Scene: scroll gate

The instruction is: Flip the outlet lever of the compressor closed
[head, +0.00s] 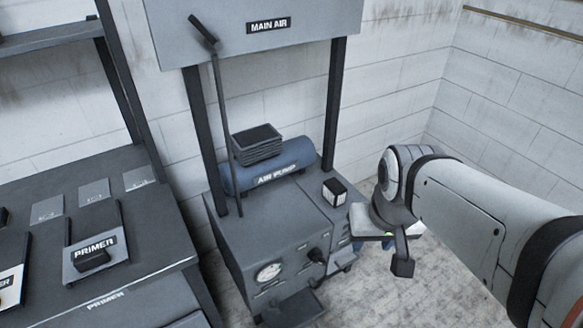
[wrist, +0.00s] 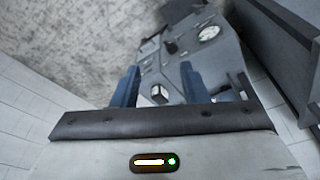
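The compressor (head: 265,243) is a grey cabinet with a blue tank (head: 235,180) marked AIR PUMP on top. A black lever-like handle (head: 317,255) sticks out of its front panel, right of a round white gauge (head: 268,272). I cannot read whether this is the outlet lever. In the wrist view the compressor front (wrist: 195,60) lies beyond my fingers, upside down, with the gauge (wrist: 209,33) and dark handle (wrist: 170,47). My gripper (wrist: 161,85) is open and empty, its two blue fingers apart. In the head view my gripper (head: 402,250) hangs right of the compressor, apart from it.
A small black-and-white block (head: 334,192) sits on the cabinet top. A MAIN AIR panel (head: 300,22) with a long black lever (head: 203,32) stands above. A bench (head: 140,220) with a PRIMER plate (head: 95,255) is at left. Bare floor lies near my gripper.

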